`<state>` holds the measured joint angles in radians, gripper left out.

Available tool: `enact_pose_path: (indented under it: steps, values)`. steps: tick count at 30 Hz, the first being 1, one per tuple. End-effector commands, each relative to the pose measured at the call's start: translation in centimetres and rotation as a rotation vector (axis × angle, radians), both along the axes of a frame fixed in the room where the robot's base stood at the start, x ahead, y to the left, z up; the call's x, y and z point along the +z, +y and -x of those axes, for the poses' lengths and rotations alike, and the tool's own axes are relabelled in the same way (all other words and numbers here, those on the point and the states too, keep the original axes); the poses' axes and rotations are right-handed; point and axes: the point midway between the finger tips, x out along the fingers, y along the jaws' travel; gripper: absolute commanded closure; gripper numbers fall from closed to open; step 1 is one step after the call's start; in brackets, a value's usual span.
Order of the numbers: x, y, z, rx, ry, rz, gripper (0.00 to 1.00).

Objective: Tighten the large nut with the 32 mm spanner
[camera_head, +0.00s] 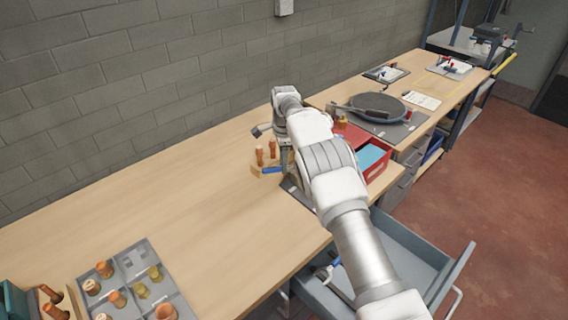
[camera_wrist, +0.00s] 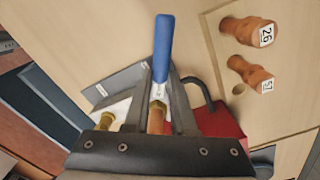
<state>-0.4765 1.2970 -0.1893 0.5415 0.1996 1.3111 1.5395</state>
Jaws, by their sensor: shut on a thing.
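My gripper (camera_wrist: 158,108) is shut on a blue-handled spanner (camera_wrist: 164,48); the handle sticks out past the fingertips. In the head view the blue handle (camera_head: 272,170) shows beside the wooden block, and my arm hides most of the gripper. A copper part (camera_wrist: 155,122) shows between the fingers, and a brass nut-like part (camera_wrist: 105,121) lies just left of them. I cannot tell whether the spanner's jaw, which is hidden, touches a nut. I cannot read the spanner's size.
A wooden block (camera_wrist: 285,105) holds two copper fittings with number tags, one reading 26 (camera_wrist: 252,32). A red box (camera_head: 378,172) stands right of my arm. An open drawer (camera_head: 405,250) juts out at the front. A compartment tray (camera_head: 135,265) holds fittings. The bench's middle left is clear.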

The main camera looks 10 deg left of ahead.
Motion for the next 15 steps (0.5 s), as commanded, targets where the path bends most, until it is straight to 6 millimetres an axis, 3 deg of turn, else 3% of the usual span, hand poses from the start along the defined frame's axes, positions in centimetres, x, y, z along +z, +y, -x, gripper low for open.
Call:
enact_pose_path:
  steps: [15]
  values:
    - [0.05, 0.44, 0.2, 0.007, -0.002, 0.002, 1.0]
